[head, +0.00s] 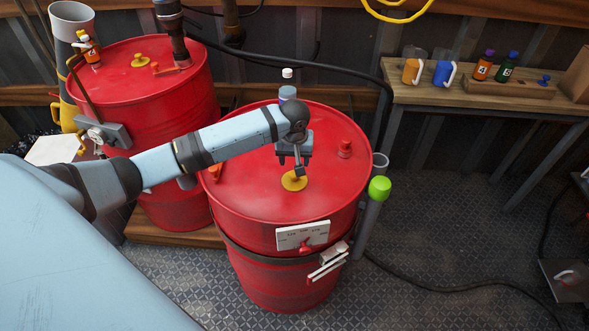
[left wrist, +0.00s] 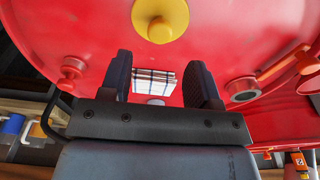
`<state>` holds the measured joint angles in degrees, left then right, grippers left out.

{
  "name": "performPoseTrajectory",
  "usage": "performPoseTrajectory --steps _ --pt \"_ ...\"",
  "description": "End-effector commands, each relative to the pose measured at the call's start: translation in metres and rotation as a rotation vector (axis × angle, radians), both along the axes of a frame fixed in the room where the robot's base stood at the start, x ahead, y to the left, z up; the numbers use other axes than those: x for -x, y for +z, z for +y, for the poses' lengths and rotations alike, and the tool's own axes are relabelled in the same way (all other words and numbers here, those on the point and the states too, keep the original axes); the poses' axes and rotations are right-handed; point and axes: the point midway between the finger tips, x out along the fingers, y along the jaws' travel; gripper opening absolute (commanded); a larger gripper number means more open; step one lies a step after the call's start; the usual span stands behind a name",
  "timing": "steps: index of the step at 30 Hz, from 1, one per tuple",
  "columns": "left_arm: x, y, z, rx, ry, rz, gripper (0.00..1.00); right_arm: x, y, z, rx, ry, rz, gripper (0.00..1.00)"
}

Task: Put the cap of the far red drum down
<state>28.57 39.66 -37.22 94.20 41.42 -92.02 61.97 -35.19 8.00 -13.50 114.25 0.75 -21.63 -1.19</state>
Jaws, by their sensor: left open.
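Two red drums stand side by side. The centre drum (head: 300,215) has a round yellow cap (head: 294,181) lying on its lid. The other drum (head: 115,85), farther back on the left, has a yellow cap (head: 138,60) on its lid. My left gripper (head: 291,170) points down over the centre drum, just behind its yellow cap. My right gripper is out of view.
A red knob (head: 345,149) rises from the centre lid, and a bottle (head: 288,92) stands behind my arm. A spout (left wrist: 243,90) shows in the left wrist view. A wooden bench (head: 470,98) holds mugs and bottles.

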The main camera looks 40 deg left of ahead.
Motion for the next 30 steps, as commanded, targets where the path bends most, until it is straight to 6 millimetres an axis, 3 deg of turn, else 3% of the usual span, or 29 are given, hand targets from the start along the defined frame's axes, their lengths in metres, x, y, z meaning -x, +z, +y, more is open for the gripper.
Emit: performPoseTrajectory --steps 4,10,26,30 --pt "0.002 0.026 -0.002 0.001 -0.001 -0.003 0.56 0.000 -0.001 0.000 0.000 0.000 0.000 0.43" --pt "0.004 0.042 -0.003 0.000 -0.001 0.000 0.56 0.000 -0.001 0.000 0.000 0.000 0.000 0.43" --pt "0.005 0.044 -0.003 0.000 -0.001 0.000 0.56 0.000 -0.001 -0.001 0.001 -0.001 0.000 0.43" --pt "0.013 0.035 -0.014 0.009 -0.038 0.000 0.56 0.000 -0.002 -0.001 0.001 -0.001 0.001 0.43"
